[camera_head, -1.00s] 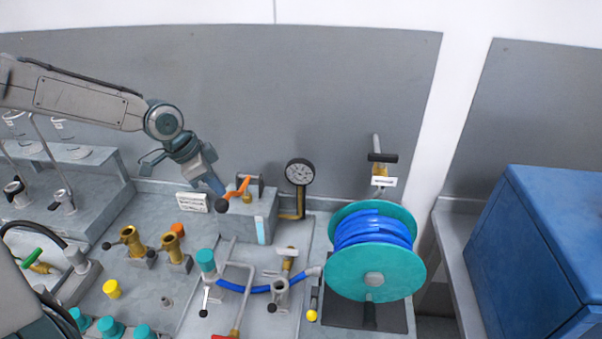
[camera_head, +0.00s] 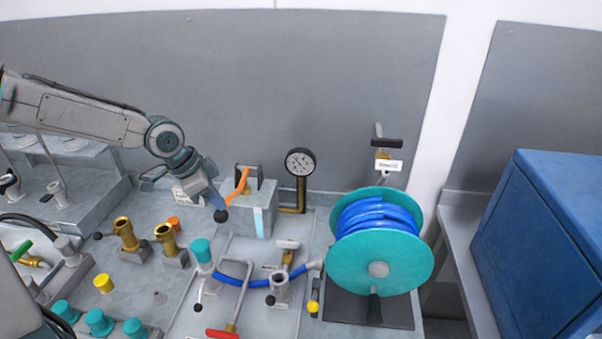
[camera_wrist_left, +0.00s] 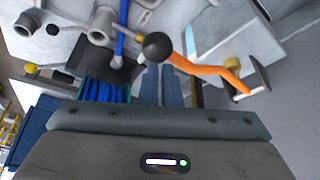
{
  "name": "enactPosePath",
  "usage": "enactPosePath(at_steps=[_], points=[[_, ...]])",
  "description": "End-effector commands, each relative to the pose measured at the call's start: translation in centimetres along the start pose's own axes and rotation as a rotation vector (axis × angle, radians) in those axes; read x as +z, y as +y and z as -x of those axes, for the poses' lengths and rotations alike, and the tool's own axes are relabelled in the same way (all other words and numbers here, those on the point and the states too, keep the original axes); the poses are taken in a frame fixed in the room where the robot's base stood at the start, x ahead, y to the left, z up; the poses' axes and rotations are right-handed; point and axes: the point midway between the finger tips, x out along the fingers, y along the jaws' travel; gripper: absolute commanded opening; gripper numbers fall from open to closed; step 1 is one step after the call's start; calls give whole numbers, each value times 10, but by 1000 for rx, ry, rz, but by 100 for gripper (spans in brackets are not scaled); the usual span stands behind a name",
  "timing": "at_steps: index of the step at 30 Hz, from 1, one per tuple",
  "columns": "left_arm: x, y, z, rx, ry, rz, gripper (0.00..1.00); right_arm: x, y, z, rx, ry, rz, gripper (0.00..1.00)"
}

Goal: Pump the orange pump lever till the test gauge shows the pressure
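The orange pump lever (camera_head: 236,186) slopes down to the left from the grey pump block (camera_head: 263,205) and ends in a black knob (camera_head: 221,215). My left gripper (camera_head: 217,201) is just above the knob, its blue fingers pointing down at it. In the left wrist view the fingers (camera_wrist_left: 161,84) lie close together with nothing between them. The knob (camera_wrist_left: 157,46) is at their tips, and the orange lever (camera_wrist_left: 205,68) runs right from it. I cannot tell whether they touch. The test gauge (camera_head: 300,162) stands right of the pump; its reading is too small to read. My right gripper is not in view.
A teal reel with blue hose (camera_head: 378,258) stands at the right. Brass fittings (camera_head: 126,235), a yellow cap (camera_head: 103,283) and a teal-topped valve (camera_head: 202,252) occupy the bench left and front. A white label (camera_head: 187,194) is behind the gripper. The wall is close behind.

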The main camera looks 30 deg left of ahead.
Motion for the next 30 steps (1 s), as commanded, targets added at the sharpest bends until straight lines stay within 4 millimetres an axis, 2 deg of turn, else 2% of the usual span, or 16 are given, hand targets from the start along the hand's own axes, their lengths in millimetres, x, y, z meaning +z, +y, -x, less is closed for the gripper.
enactPosePath(at_steps=[1,9,16,30], points=[[8,0,-16,1,-2,1,0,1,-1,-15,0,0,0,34],[27,3,-56,2,-4,0,0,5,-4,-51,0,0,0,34],[15,2,-29,1,-3,-1,0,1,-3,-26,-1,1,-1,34],[-28,-7,67,0,-2,1,0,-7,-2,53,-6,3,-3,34]])
